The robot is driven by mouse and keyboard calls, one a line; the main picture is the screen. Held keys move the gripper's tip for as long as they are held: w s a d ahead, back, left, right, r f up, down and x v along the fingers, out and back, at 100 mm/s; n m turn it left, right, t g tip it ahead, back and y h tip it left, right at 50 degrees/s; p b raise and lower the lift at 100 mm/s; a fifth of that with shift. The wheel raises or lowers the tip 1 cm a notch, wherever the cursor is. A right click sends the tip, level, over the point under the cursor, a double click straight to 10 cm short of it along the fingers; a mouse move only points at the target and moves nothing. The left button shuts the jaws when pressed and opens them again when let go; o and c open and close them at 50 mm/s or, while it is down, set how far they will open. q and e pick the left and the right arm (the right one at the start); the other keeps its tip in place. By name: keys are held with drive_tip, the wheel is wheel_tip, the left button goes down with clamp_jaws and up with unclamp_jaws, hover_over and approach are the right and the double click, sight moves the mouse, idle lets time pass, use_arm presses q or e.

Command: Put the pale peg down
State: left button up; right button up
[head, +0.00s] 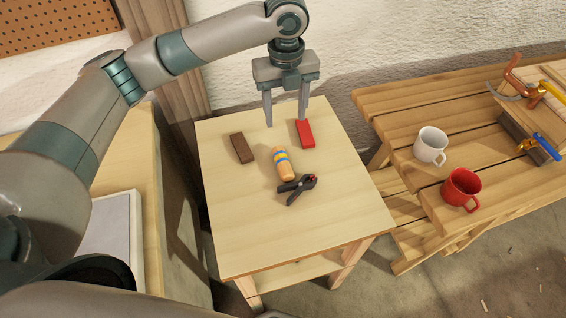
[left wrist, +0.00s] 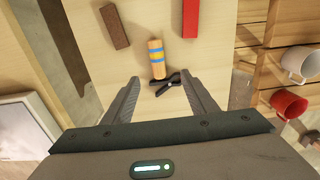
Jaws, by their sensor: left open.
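The pale peg (head: 283,163) has blue and yellow bands and lies on the small wooden table (head: 310,230), just behind a black clamp (head: 297,187). It also shows in the left wrist view (left wrist: 157,64), ahead of the fingertips and between their lines. My left gripper (head: 285,122) is open and empty, with its fingers pointing down over the back part of the table. In the left wrist view its two fingers (left wrist: 157,84) stand wide apart. I cannot tell its exact height above the table. My right gripper is in neither view.
A brown block (head: 242,148) and a red block (head: 305,134) lie near the peg. On the slatted bench at right stand a white mug (head: 430,146) and a red mug (head: 461,189), with tools farther back.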

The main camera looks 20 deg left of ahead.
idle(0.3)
use_arm(q)
drive_tip(key=shift+s, duration=0.1)
drive_tip(key=p, duration=0.3)
hover_over(285, 158)
wheel_tip(285, 158, down, 12)
drive_tip(key=shift+f, duration=0.15)
drive_tip(key=shift+p, duration=0.3)
